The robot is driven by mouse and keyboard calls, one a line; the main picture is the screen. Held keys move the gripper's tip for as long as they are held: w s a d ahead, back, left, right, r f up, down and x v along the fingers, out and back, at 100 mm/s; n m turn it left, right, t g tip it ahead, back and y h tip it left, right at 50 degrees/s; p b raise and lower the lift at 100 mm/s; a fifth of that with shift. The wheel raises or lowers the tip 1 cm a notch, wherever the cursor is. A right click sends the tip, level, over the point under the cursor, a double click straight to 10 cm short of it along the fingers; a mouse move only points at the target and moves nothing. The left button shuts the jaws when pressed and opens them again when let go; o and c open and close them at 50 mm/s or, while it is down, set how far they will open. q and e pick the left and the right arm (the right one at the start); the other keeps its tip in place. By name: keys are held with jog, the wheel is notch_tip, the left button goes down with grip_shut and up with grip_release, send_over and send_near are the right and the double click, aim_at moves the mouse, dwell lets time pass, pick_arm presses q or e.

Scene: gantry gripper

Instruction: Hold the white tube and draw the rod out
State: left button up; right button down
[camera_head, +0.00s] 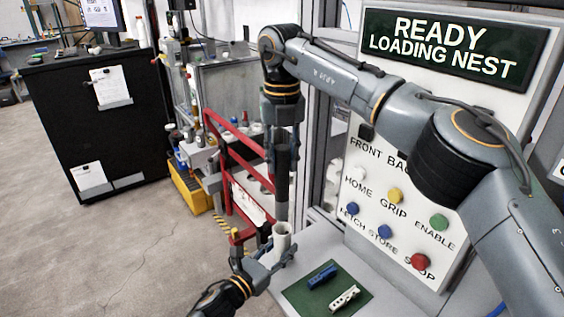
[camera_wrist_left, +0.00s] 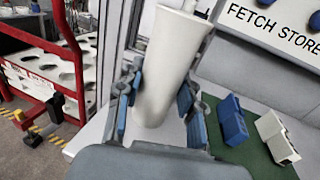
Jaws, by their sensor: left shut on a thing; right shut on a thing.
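The white tube (camera_head: 283,240) stands upright above the light table in the head view. In the left wrist view the tube (camera_wrist_left: 170,65) sits between the blue-padded fingers of my left gripper (camera_wrist_left: 160,100), which is shut on it. My left gripper (camera_head: 273,264) comes in low from the left in the head view. My right gripper (camera_head: 282,150) points down above the tube and is shut on the dark rod (camera_head: 282,192). The rod hangs vertically in line with the tube. Its lower end meets the tube's mouth; I cannot tell how much is inside.
A green mat (camera_head: 318,293) on the table (camera_head: 305,245) carries a blue part (camera_head: 322,276) and a white part (camera_head: 344,298). A button panel (camera_head: 400,215) stands at the right. A red rail frame (camera_head: 240,150) stands behind to the left. Open floor lies at the left.

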pick_arm(q)
jog(key=o, duration=1.2)
jog(key=shift+o, duration=0.2)
